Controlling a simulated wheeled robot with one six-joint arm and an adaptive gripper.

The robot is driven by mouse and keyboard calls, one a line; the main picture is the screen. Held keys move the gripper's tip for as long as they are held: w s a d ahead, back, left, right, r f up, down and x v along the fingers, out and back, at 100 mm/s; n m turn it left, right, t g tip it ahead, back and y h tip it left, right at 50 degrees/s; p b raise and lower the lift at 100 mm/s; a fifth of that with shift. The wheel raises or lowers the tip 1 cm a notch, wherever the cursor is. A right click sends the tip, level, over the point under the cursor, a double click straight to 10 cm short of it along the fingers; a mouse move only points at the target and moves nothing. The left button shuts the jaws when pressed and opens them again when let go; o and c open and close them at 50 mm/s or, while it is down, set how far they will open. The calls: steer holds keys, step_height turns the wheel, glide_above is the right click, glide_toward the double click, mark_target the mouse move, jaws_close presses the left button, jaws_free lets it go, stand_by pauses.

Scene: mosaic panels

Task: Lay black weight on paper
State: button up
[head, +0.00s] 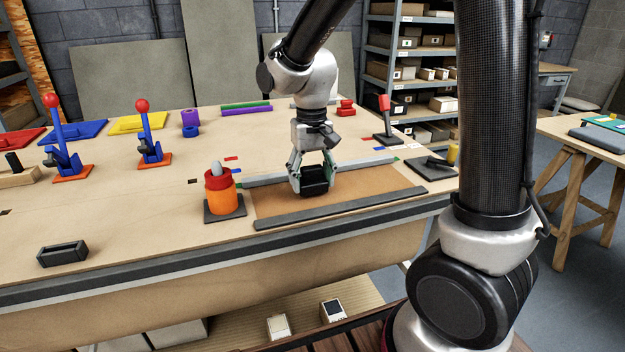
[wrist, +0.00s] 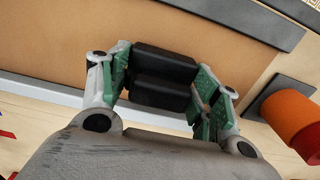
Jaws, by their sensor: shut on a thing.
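The black weight (head: 315,182) is a dark block between the fingers of my gripper (head: 311,181). In the wrist view the black weight (wrist: 163,78) sits between the two green-padded fingers of my gripper (wrist: 165,88), which are shut on it. The paper (head: 365,188) is a brown sheet on the table under the weight, with grey bars along its near and far edges. It also shows in the wrist view (wrist: 60,40). The weight is over the paper's left part; I cannot tell whether it touches the paper.
An orange and red pot (head: 220,192) on a dark base stands just left of the paper. A black open box (head: 62,254) lies at the front left. Blue levers with red knobs (head: 149,138) stand at the left. A dark plate (head: 431,168) lies right of the paper.

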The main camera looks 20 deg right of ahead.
mark_target(312, 167)
steer(key=shift+f, duration=0.4)
steer(key=shift+f, duration=0.1)
steer(key=o, duration=1.7)
step_height(312, 167, up, 12)
steer(key=shift+r, duration=0.15)
steer(key=s+d+t, duration=0.2)
steer(key=s+d, duration=0.5)
steer(key=s, duration=0.2)
steer(key=s+d+r+t, duration=0.1)
steer(key=s+d+t, duration=0.1)
steer(key=s+d, duration=0.5)
steer(key=s, duration=0.3)
steer(key=shift+d, duration=0.4)
